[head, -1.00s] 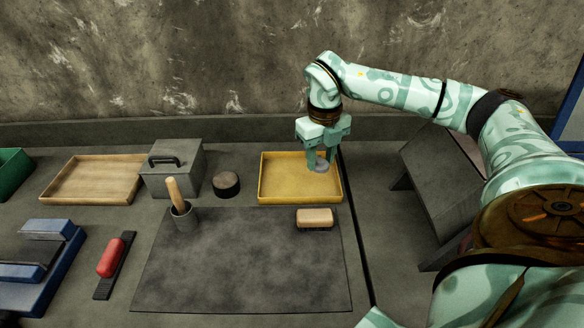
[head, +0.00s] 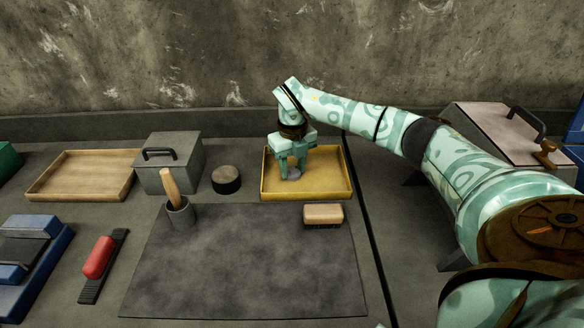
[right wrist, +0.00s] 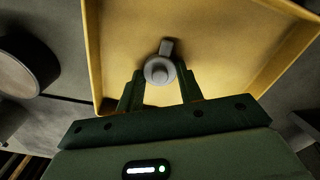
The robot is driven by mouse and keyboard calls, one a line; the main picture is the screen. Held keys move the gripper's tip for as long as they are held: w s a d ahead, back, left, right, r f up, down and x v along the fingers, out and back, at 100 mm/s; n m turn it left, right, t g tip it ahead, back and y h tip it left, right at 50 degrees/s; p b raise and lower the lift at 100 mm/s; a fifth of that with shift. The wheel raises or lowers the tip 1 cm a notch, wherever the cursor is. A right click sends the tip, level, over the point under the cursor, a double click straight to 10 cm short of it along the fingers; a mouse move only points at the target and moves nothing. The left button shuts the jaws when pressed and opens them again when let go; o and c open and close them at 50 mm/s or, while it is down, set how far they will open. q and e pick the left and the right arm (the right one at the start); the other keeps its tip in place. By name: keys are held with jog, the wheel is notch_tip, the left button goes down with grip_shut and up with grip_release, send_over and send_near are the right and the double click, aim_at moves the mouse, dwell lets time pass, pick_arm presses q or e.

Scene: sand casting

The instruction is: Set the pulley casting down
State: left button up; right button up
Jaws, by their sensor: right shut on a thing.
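The pulley casting (head: 294,174) is a small grey round piece between the fingers of my right gripper (head: 291,170). In the right wrist view the casting (right wrist: 159,70) shows as a disc with a raised round centre and a short stub pointing away from the gripper. My right gripper (right wrist: 160,88) is shut on it, pointing down inside the outline of the yellow tray (head: 337,190). The tray's floor lies under the casting; I cannot tell whether the casting touches it. My left gripper is not in view.
A wooden brush (head: 323,214) lies in front of the yellow tray on a dark mat (head: 240,270). A round dark puck (head: 226,179) and a grey lidded box (head: 168,165) stand left of it. A wooden tray (head: 80,175) is farther left. The yellow tray's right side is clear.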

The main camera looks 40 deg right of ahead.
aim_at(293, 170)
jog(key=o, duration=1)
jog(key=shift+o, duration=0.2)
notch_tip(293, 170, up, 12)
jog(key=p, duration=0.4)
jog(key=shift+r, duration=0.1)
